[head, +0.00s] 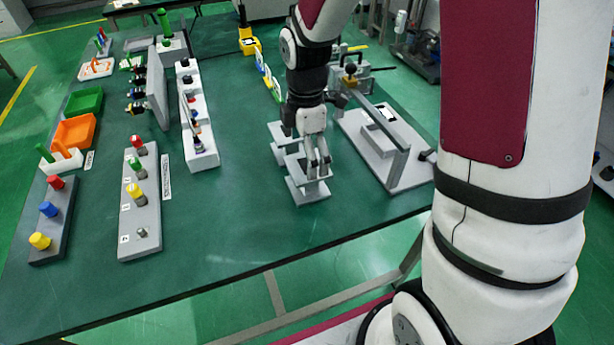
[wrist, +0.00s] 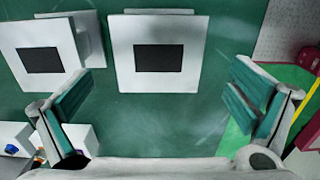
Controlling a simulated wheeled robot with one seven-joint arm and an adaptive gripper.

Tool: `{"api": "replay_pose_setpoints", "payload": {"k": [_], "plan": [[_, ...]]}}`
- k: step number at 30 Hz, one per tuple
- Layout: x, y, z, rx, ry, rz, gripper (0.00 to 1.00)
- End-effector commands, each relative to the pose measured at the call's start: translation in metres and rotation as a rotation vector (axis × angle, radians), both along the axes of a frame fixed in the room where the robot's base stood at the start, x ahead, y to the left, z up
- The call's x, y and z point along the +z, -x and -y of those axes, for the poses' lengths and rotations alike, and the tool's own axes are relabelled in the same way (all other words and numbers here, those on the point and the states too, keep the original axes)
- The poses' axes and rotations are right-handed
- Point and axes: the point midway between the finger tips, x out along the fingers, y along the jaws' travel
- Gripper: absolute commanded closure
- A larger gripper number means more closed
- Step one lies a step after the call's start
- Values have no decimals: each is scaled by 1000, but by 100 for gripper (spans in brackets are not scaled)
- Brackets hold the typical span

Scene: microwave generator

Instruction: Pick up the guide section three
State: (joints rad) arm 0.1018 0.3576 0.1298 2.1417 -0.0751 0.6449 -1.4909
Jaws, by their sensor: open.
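Light grey guide sections stand in a row on the green table, with flat plates at top and bottom. The nearest one (head: 309,194) is just under my gripper (head: 319,168) in the head view, which partly covers it. In the wrist view, one square plate with a dark square centre (wrist: 158,40) lies ahead, roughly centred between the open fingers of my gripper (wrist: 160,88). A second such plate (wrist: 28,62) is at the left. No label shows which is section three. Nothing is between the fingers.
A grey fixture (head: 395,172) with an upright frame stands right of the sections. A white block row (head: 203,152) and a grey board with coloured knobs (head: 140,215) stand left. The table is clear in front of the sections.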

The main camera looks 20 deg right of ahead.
Motion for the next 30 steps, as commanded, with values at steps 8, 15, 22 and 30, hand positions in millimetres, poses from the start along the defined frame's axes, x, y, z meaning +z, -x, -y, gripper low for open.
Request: {"api": "replay_pose_setpoints", "payload": {"k": [8,15,22,30], "plan": [[-39,-1,3,1,0,-4,0],[-46,-2,4,0,0,-1,0],[-46,-2,4,0,0,-1,29],[-46,-2,4,0,0,0,68]]}}
